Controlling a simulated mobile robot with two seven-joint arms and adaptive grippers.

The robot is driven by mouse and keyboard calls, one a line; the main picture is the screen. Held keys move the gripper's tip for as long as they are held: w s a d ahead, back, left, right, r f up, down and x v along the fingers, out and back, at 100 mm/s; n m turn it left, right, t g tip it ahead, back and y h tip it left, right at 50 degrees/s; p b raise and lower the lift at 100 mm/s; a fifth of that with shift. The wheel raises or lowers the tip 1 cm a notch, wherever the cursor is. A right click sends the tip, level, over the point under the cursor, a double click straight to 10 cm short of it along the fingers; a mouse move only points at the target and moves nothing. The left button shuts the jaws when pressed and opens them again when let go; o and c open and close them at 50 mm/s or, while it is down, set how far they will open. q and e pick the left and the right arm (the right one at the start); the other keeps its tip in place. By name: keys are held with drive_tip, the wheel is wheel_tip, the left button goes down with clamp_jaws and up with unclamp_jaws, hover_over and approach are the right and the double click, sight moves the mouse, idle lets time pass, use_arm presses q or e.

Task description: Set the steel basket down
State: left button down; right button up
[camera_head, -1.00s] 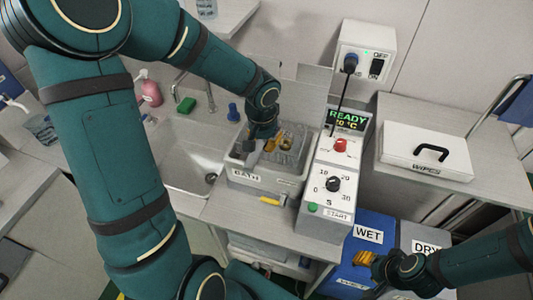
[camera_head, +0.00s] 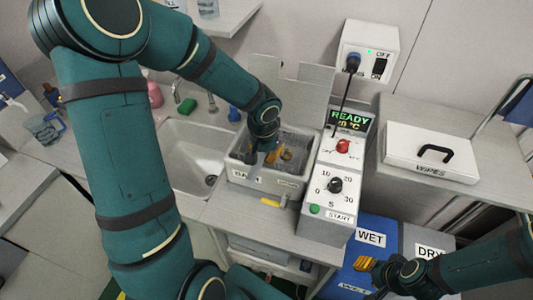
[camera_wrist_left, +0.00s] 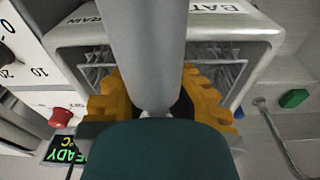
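The steel basket (camera_head: 293,152) is a wire mesh basket sitting low inside the grey bath (camera_head: 262,181). In the left wrist view its wires (camera_wrist_left: 228,72) show on both sides of my fingers, inside the bath walls. My left gripper (camera_head: 277,155) points down into the bath, its yellow fingers drawn in towards each other at the basket. A thick grey bar (camera_wrist_left: 145,45) hides the fingertips in the wrist view. I cannot see whether the basket's underside touches the bath floor. My right gripper (camera_head: 364,262) is at the lower right, away from the basket; its finger gap is unclear.
The control box (camera_head: 327,190) with knobs and a READY display stands right of the bath. The sink (camera_head: 190,160) is to the left. A white WIPES box (camera_head: 432,153) lies on the right shelf. A blue WET bin (camera_head: 372,225) stands below.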

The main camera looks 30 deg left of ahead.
use_arm(q)
drive_tip(key=shift+f+b, duration=0.25)
drive_tip(key=shift+b, duration=0.05)
drive_tip(key=c, duration=1.1)
unclamp_jaws()
drive_tip(key=shift+c, duration=0.2)
drive_tip(key=shift+r+p, duration=0.5)
drive_tip(key=shift+p, duration=0.1)
drive_tip(key=r+p, duration=0.1)
drive_tip(key=r, duration=0.2)
drive_tip(key=s+r, duration=0.1)
drive_tip(key=r, duration=0.3)
drive_tip(key=r+p, duration=0.1)
drive_tip(key=r, duration=0.2)
drive_tip(key=shift+s+r+p, duration=0.15)
drive_tip(key=shift+r+p, duration=0.15)
drive_tip(key=shift+r, duration=0.05)
drive_tip(key=shift+s+r, duration=0.1)
drive_tip(key=shift+r, duration=0.65)
